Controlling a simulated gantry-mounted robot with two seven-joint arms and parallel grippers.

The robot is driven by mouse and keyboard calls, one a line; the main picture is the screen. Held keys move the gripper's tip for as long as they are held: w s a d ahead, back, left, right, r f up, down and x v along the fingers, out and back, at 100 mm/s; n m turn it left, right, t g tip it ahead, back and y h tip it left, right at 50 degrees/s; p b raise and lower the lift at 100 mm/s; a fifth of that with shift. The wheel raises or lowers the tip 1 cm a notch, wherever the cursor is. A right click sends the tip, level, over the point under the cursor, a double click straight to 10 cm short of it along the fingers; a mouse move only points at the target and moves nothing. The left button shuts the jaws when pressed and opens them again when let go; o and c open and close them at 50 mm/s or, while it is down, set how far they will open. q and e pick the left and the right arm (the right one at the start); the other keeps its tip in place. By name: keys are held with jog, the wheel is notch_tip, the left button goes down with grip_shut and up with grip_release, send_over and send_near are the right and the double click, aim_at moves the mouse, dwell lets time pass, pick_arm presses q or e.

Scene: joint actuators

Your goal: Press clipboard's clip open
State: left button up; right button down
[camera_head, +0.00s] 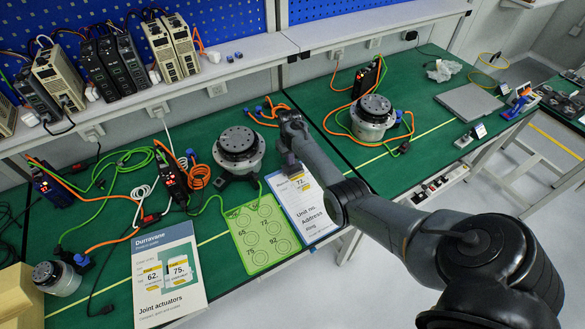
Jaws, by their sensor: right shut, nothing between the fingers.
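The clipboard (308,218) lies on the green bench mat with its far end toward the wall. It holds a white paper with printed text and a yellow label. My right arm reaches in from the lower right, and my right gripper (291,167) is shut at the clipboard's far end. The gripper covers the clip, so I cannot tell whether it touches the clip or whether the clip is open. My left gripper is not in view.
A green card with circles (262,258) lies just left of the clipboard. A joint actuator (238,150) stands behind that card, and another actuator (373,112) stands to the right. A Durravane booklet (165,295) lies at the front left. Loose cables cross the mat.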

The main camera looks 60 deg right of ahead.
jog(key=shift+f, duration=0.35)
jog(key=shift+f+b, duration=0.25)
jog(key=shift+b, duration=0.1)
jog(key=shift+r, duration=0.1)
notch_tip(320, 180, up, 5)
jog(key=p, duration=0.5)
jog(key=shift+p, duration=0.4)
jog(key=shift+r+p, duration=1)
jog(key=shift+p, duration=0.05)
jog(key=shift+s+f, duration=0.1)
